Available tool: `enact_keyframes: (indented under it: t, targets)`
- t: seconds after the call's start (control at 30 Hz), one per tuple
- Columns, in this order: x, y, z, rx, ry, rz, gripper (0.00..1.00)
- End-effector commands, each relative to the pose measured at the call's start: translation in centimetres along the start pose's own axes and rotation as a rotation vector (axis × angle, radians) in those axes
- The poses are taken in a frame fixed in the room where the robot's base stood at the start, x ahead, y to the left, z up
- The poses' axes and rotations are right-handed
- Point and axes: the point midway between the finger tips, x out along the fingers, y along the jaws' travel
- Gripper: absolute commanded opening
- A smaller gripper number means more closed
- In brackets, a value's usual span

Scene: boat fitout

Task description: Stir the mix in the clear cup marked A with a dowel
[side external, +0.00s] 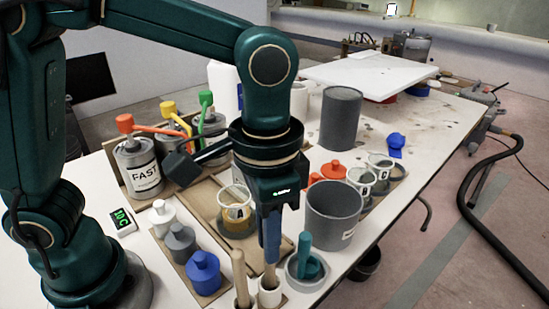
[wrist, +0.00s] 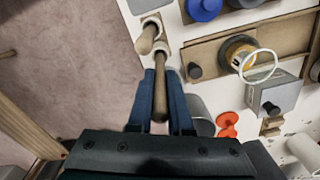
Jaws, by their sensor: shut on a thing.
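The clear cup marked A (side external: 236,212) stands upright with yellowish mix low inside. It also shows from above in the wrist view (wrist: 238,50). My gripper (side external: 270,246) is to the right of and nearer the camera than cup A in the side view. Its blue fingers (wrist: 162,78) are shut on a brown wooden dowel (wrist: 160,98). The held dowel's lower end is in a small white holder (side external: 270,296). A second dowel (side external: 240,277) stands in another holder just to its left, and also shows in the wrist view (wrist: 148,40).
A grey open pot (side external: 334,208) and a small grey dish with a teal item (side external: 306,268) stand right of my gripper. Capped white, grey and blue (side external: 203,273) bottles are to the left. Cans with coloured handles (side external: 140,167) stand behind. More clear cups (side external: 360,181) are at right.

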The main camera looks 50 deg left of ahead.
Motion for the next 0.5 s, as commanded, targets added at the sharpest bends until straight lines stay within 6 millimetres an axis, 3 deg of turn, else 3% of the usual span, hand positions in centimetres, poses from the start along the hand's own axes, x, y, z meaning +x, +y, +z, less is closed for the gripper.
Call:
enact_keyframes:
  t: [0.3,0.5]
  targets:
    - [-4.6,0.0,-0.1,0.001,0.005,-0.001,0.0]
    - [-6.1,0.0,0.0,0.011,0.001,-0.002,0.0]
